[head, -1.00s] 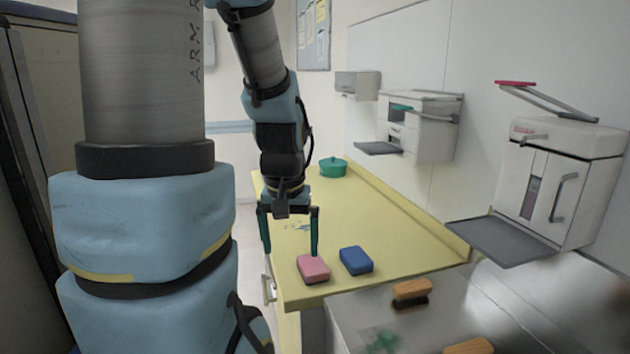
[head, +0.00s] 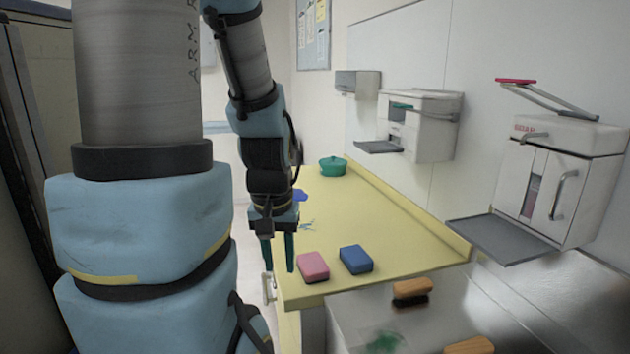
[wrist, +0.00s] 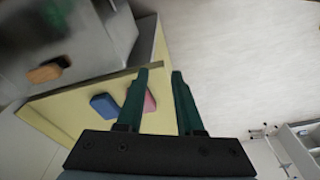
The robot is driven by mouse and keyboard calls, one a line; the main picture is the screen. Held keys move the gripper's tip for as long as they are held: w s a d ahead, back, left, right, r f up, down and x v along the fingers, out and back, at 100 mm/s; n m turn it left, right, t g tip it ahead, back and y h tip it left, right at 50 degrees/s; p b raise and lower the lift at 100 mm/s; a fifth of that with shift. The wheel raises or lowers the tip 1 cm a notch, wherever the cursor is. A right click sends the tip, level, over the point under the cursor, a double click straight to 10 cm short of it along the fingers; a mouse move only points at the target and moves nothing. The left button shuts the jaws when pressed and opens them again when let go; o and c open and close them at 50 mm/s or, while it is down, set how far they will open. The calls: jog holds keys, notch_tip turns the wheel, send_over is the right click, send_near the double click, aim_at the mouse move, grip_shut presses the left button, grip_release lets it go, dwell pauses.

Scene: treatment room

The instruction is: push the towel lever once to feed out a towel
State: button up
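Two lever dispensers hang on the right wall. The nearer one (head: 567,150) has a raised lever with a red tip (head: 515,81) and red lettering that seems to read "SOAP". I cannot read a towel label on either, and no towel shows. My gripper (head: 278,268) points down by the counter's left edge, well left of both levers. Its dark green fingers are apart and empty in the wrist view (wrist: 160,74).
A yellow counter (head: 375,225) holds a pink sponge (head: 313,264) just right of my gripper, a blue sponge (head: 356,259) and a green lidded pot (head: 333,167). Brushes (head: 411,288) lie on the metal surface in front. A small grey box (head: 357,84) hangs farther back.

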grip_shut()
dwell(0.9)
